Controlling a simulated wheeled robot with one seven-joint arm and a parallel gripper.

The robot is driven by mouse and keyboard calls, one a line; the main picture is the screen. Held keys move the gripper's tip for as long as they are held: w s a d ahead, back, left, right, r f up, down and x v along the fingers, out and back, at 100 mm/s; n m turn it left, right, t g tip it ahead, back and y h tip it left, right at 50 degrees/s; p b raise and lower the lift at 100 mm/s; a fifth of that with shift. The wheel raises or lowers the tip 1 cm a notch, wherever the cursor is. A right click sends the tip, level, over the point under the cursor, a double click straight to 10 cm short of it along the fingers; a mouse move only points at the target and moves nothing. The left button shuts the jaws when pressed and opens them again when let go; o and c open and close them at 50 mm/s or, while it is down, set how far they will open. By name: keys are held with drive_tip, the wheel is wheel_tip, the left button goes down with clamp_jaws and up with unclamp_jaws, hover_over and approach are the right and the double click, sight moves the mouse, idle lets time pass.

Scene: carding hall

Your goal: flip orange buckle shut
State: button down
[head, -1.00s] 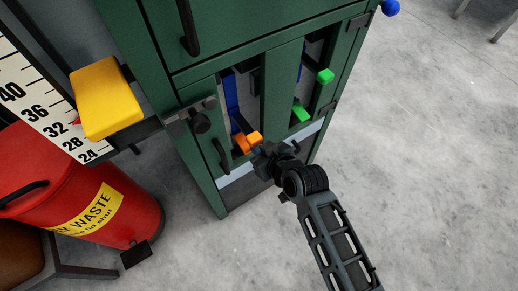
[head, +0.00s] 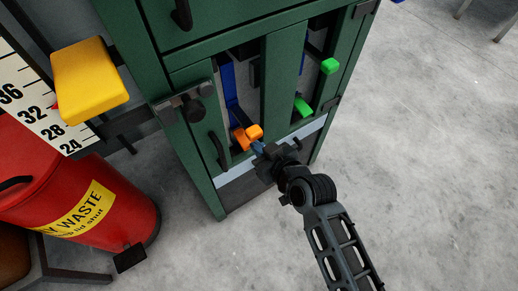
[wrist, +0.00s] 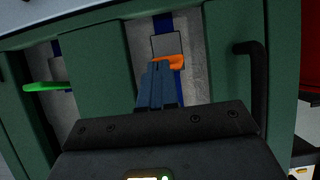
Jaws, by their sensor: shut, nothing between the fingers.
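The orange buckle (head: 247,137) sits low in the left opening of the green cabinet, on a blue strap (head: 231,100). In the head view it shows as two orange parts side by side. In the wrist view the orange buckle (wrist: 168,62) lies just beyond my fingertips, with the blue strap (wrist: 177,90) running behind. My gripper (head: 259,147) is shut and empty, its tips right at the buckle's lower right side. I cannot tell whether they touch it. The fingers hide part of the buckle in the wrist view.
A black handle (head: 217,150) and a dark latch (head: 190,106) are at left. A yellow block (head: 90,80) and red waste bin (head: 75,190) stand further left.

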drive_tip(key=shift+f+b, duration=0.25)
drive_tip(key=shift+b, duration=0.05)
drive_tip(key=shift+t+y, duration=0.4)
drive_tip(key=shift+t, duration=0.2)
drive_tip(key=shift+w+a+f+b, duration=0.15)
drive_tip(key=shift+f+b, duration=1.1)
drive_tip(key=shift+b, duration=0.95)
drive_tip(key=shift+w+a+f+b, duration=0.15)
drive_tip(key=shift+f+b, duration=1.05)
drive_tip(key=shift+b, duration=1)
drive_tip(key=shift+r, duration=0.1)
drive_tip(key=shift+r+p, duration=0.6)
drive_tip(key=shift+r, duration=0.1)
drive_tip(key=shift+f, duration=0.1)
